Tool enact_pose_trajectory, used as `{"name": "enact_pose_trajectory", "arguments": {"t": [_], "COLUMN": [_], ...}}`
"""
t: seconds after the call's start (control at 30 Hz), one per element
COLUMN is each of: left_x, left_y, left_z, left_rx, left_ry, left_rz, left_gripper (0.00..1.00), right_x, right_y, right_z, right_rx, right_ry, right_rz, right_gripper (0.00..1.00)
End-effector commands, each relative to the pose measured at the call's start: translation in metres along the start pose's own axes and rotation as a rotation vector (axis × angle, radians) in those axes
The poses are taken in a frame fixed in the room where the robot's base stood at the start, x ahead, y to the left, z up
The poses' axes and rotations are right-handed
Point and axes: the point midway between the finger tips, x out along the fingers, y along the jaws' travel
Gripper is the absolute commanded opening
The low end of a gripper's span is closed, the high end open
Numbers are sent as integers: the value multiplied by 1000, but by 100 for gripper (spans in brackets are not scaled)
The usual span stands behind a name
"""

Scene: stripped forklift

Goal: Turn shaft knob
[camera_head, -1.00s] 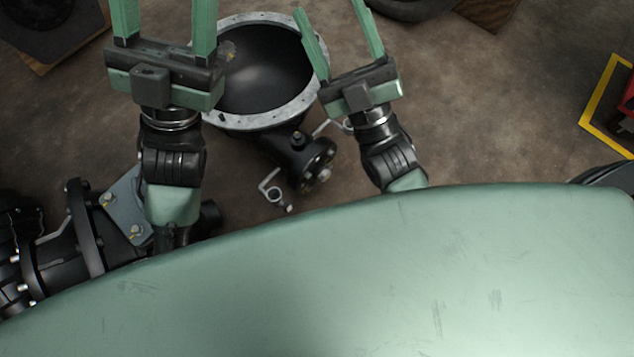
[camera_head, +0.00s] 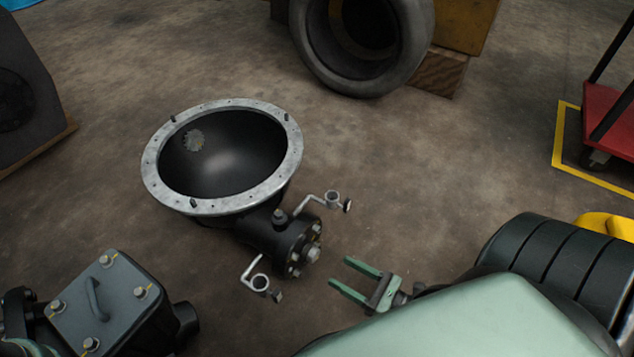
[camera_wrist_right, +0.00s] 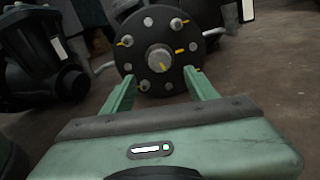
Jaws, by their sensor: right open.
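The shaft knob (camera_head: 313,254) is a light grey round stub at the centre of the dark bolted end flange (camera_head: 294,262) of the axle-like housing. In the right wrist view the knob (camera_wrist_right: 159,58) carries a yellow mark and faces me, with bolts around it on the black flange (camera_wrist_right: 187,37). My right gripper (camera_head: 341,274) is open and empty, a little right of the knob and apart from it. In the right wrist view the open fingers (camera_wrist_right: 158,82) point toward the flange, with the knob beyond and between them. My left gripper is not in view.
A large bowl-shaped housing with a pale rim (camera_head: 297,160) joins the flange. Bent metal rods with rings (camera_head: 331,199) stick out on both sides of it. A grey box-like part (camera_head: 110,305) is at lower left. A tyre (camera_head: 366,82) stands behind; brown floor lies between.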

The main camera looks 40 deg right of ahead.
Motion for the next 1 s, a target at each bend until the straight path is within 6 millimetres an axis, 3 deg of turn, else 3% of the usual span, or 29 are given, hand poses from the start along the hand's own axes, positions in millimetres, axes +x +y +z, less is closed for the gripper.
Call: {"name": "enact_pose_trajectory", "arguments": {"t": [0.4,0.77,0.8,1.0], "left_x": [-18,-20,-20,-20], "left_y": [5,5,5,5], "left_z": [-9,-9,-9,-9], "left_rx": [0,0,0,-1], "left_ry": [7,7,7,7], "left_rz": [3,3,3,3], "left_gripper": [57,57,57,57], "right_x": [63,72,72,72], "right_y": [0,1,1,1], "right_z": [0,2,2,2], "right_rx": [4,5,5,5], "right_ry": [-6,-4,-4,-4], "right_rz": [2,1,1,1], "right_gripper": [58,58,55,0]}}
